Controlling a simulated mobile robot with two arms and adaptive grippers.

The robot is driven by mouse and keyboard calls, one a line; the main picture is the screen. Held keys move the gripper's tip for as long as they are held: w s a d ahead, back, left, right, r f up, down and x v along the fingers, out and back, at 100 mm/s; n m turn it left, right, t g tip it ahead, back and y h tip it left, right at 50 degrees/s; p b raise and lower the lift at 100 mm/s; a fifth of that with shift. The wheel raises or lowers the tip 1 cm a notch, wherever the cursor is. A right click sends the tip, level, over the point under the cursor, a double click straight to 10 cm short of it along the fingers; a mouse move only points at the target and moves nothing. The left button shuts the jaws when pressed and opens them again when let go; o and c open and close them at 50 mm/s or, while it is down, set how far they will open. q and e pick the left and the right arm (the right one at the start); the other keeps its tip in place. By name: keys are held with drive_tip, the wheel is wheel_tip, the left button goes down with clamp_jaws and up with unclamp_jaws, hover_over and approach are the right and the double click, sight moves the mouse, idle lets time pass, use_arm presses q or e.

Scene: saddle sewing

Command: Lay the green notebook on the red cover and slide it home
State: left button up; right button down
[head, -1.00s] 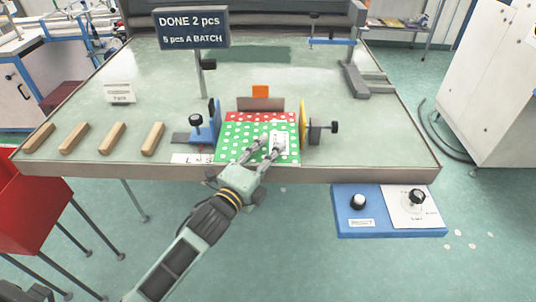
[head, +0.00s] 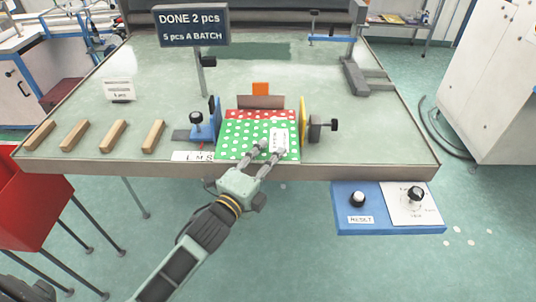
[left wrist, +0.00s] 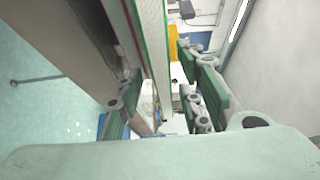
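The green notebook (head: 238,142) with white dots and a white label lies flat at the table's front edge, over the red dotted cover (head: 262,114). A red strip shows along its far edge; the rest of the cover is hidden. My left gripper (head: 268,148) is at the notebook's front part, its fingers apart. In the left wrist view the notebook's thin green edge (left wrist: 157,50) runs between the separated fingers, with a visible gap to the right finger. My right gripper is not seen.
A blue guide (head: 203,128) stands left of the notebook and a yellow guide (head: 302,118) right of it. A brown plate with an orange tab (head: 261,89) stands behind. Several wooden bars (head: 113,136) lie at left. A blue control box (head: 352,218) is at front right.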

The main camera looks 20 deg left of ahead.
use_arm(q)
drive_tip(key=s+d+p, duration=0.1)
drive_tip(key=s+d, duration=0.1)
drive_tip(key=s, duration=0.5)
drive_tip(key=shift+s, duration=0.3)
idle(0.7)
idle(0.4)
drive_tip(key=s+a+f+n+g+y, duration=0.1)
drive_tip(key=s+a+f+n+g, duration=0.15)
drive_tip(key=f, duration=0.95)
drive_tip(key=s+a+f+n+g+y, duration=0.1)
drive_tip(key=s+f+n+g, duration=0.15)
drive_tip(key=f, duration=0.95)
drive_tip(key=s+a+f+n+g+y, duration=0.1)
drive_tip(key=s+f+n+g, duration=0.2)
drive_tip(key=f, duration=0.8)
drive_tip(key=s+a+f+n+g, duration=0.2)
drive_tip(key=s+f+n+g, duration=0.25)
drive_tip(key=s+f, duration=0.9)
drive_tip(key=s+a+f+n+g, duration=0.1)
drive_tip(key=s+f+n+g, duration=0.1)
drive_tip(key=s+f, duration=0.3)
drive_tip(key=s+a+f+n+g+y, duration=0.1)
drive_tip(key=s+f+n+g, duration=0.1)
drive_tip(key=s, duration=1.2)
wheel_tip(320, 180, down, 3)
drive_tip(key=shift+s+a+r+n+b, duration=0.15)
drive_tip(key=shift+s+a+n+b, duration=0.25)
drive_tip(key=shift+n, duration=0.45)
